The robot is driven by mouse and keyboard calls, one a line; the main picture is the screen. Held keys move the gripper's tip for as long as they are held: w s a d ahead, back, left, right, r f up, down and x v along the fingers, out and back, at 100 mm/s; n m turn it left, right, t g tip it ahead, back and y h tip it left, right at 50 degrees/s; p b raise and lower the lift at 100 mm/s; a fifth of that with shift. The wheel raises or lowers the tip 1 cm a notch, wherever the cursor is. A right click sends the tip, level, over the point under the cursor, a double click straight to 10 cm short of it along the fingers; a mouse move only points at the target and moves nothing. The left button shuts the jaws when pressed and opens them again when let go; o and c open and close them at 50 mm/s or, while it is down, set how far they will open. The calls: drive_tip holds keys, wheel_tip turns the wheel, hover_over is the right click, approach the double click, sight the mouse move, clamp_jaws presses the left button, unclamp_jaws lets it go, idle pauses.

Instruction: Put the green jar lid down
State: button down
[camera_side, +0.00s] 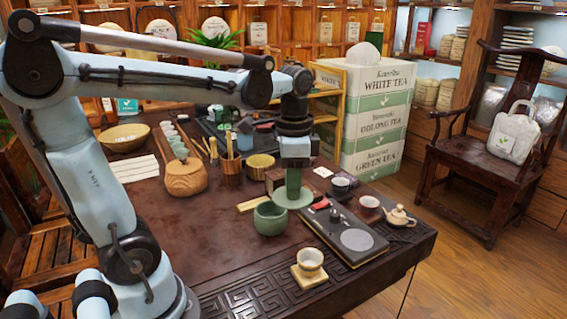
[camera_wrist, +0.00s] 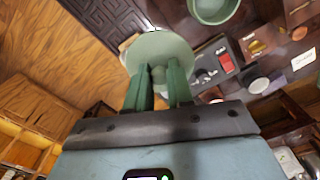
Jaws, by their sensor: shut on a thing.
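The green jar lid (camera_side: 304,198) is a pale green disc, held about level under my gripper (camera_side: 293,186) in the side view. In the wrist view the lid (camera_wrist: 160,46) shows its round face beyond the fingers, and my gripper (camera_wrist: 158,76) is shut on its knob. The open green jar (camera_side: 270,218) stands on the dark table to the left of and nearer than the lid. The jar (camera_wrist: 213,8) also shows at the top of the wrist view. I cannot tell how far the lid is above what lies under it.
A dark tea tray (camera_side: 352,240) lies to the right. The table (camera_side: 215,235) is clear left of the jar.

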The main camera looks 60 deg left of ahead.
drive_tip(key=s+d+f, duration=0.3)
drive_tip(key=d+f, duration=0.2)
drive_tip(key=d, duration=0.3)
drive_tip(key=n, duration=0.1)
hover_over(286, 249)
wheel_tip(286, 249, down, 7)
drive_tip(key=shift+r, duration=0.1)
drive_tip(key=shift+f, duration=2.05)
drive_tip(key=shift+f, duration=0.15)
drive_tip(key=c, duration=1)
unclamp_jaws()
